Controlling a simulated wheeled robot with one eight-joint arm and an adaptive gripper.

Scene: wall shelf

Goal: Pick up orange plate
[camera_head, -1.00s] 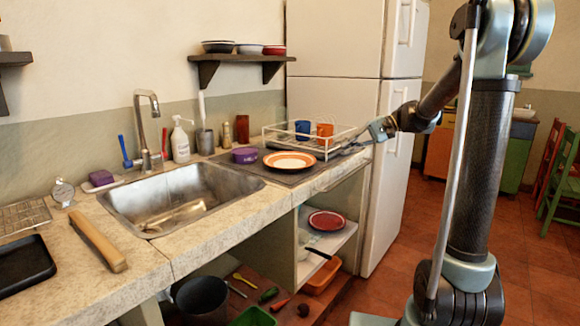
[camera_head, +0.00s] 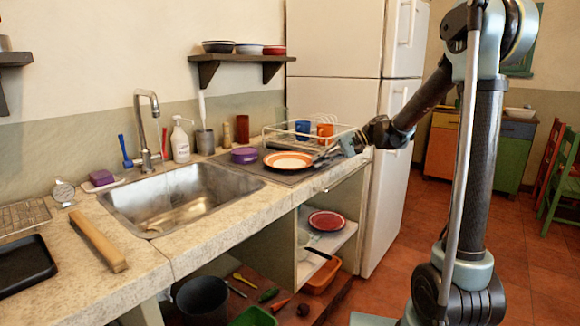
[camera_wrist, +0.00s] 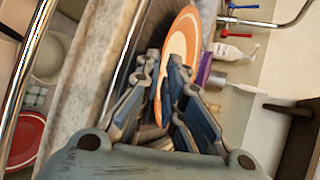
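The orange plate (camera_head: 289,160), orange-rimmed with a pale centre, lies on the dark mat right of the sink. My gripper (camera_head: 324,157) is at the plate's right edge, low over the counter. In the wrist view, the plate (camera_wrist: 181,45) is seen nearly edge-on, and its near edge lies between the two fingertips of my gripper (camera_wrist: 164,72). The fingers are partly open with a narrow gap; no firm contact shows. Part of the plate is hidden behind the fingers.
A wire dish rack (camera_head: 272,135) with a blue cup (camera_head: 303,127) and an orange cup (camera_head: 325,131) stands behind the plate. A purple sponge-like block (camera_head: 244,155) is left of it. The fridge (camera_head: 340,100) stands at the right. A red plate (camera_head: 326,221) is on the shelf below.

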